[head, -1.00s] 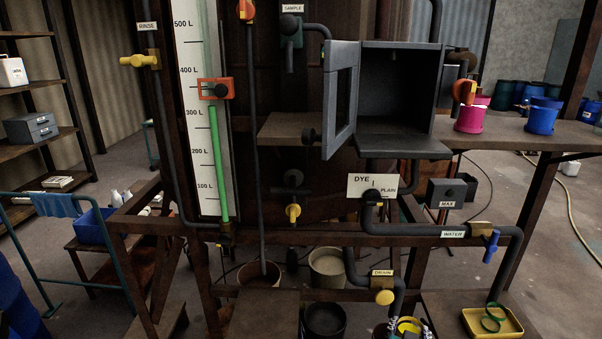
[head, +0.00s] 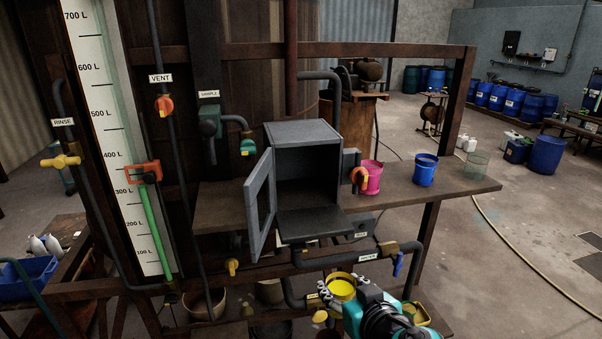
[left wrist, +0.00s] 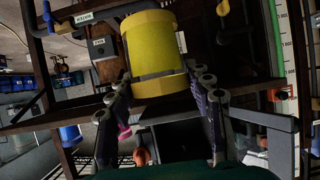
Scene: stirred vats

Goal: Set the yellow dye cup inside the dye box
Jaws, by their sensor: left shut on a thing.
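The yellow dye cup (head: 341,288) is held upright, or nearly so, at the bottom of the head view, low in front of the rig. My left gripper (head: 344,299) is shut on it; the left wrist view shows its two fingers on either side of the yellow cup (left wrist: 152,45). The dye box (head: 304,133) is a grey open-fronted cabinet above and left of the cup. The cup is outside the box. My right gripper does not show.
A pink cup (head: 369,179), a blue cup (head: 425,171) and a clear greenish beaker (head: 476,166) stand on the shelf (head: 450,188) right of the box. The water pipe with a blue-handled valve (head: 397,264) runs below the box, near the cup. An orange knob (head: 360,177) is beside the box.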

